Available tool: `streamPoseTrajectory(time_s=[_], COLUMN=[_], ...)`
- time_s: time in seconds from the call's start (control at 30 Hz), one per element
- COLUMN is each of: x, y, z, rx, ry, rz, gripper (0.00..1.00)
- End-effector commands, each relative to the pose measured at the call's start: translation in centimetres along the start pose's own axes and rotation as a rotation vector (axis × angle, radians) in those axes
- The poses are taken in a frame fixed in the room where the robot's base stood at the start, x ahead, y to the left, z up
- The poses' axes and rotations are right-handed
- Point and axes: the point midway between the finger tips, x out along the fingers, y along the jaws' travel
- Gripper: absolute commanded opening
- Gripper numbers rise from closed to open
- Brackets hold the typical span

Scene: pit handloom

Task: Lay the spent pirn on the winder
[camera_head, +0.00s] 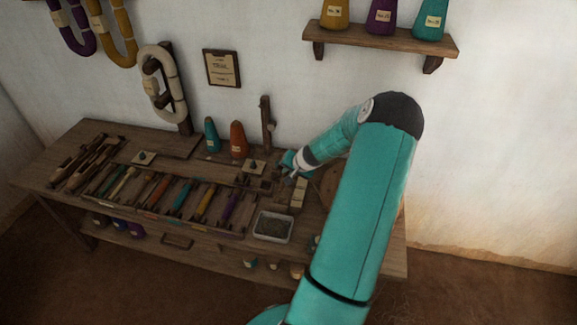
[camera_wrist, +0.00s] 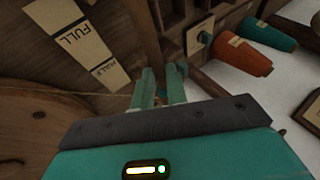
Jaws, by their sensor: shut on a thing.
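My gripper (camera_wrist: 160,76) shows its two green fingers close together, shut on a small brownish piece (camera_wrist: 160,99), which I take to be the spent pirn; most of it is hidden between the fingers. In the head view my gripper (camera_head: 288,170) is small, over the right part of the bench, and what it holds cannot be made out. A round wooden wheel (camera_wrist: 40,125), likely the winder's, fills the left of the wrist view, with a thin thread near it. In the head view the wheel (camera_head: 328,183) is partly hidden behind my arm.
FULL (camera_wrist: 82,42) and HALF (camera_wrist: 110,73) labels lie left of the fingers. Teal (camera_head: 211,136) and orange (camera_head: 238,141) cones stand at the bench's back. A pale-rimmed tray (camera_head: 272,227) is at the front, right of several coloured pirns (camera_head: 180,193).

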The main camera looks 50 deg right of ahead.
Motion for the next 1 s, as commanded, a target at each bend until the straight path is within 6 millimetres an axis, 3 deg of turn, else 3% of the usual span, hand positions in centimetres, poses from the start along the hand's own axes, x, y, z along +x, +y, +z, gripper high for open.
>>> streamPoseTrajectory(time_s=[0.5, 1.0], x=[4.0, 4.6], y=[2.0, 2.4], z=[1.2, 1.4], rx=[0.001, 0.0], ry=[-0.001, 0.001], rz=[0.001, 0.001], gripper=[0.0, 0.0])
